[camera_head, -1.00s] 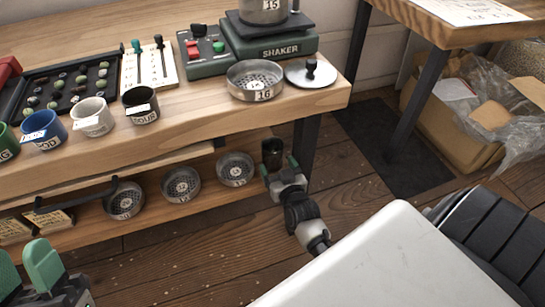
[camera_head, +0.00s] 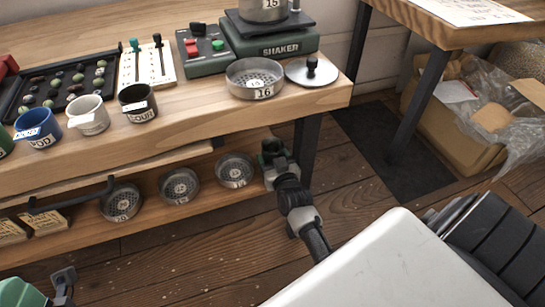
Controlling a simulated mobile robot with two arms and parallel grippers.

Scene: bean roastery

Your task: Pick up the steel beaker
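A dark, shiny cylindrical vessel, which looks like the steel beaker (camera_head: 271,146), stands at the right end of the lower shelf. Only its upper part shows. My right gripper (camera_head: 274,157) is at it, reaching in from the front right, and covers its lower part. I cannot tell whether the green-tipped fingers touch it or are closed on it. My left gripper (camera_head: 22,293) is at the bottom left corner, mostly cut off by the frame, far from the beaker. Its opening cannot be made out.
Several perforated steel sieves, one of them the nearest sieve (camera_head: 235,170), stand on the lower shelf (camera_head: 150,207) left of the beaker. A table leg (camera_head: 306,150) is close to its right. The worktop (camera_head: 200,115) overhangs above, holding sieve 16 (camera_head: 255,78), a lid (camera_head: 311,71) and cups.

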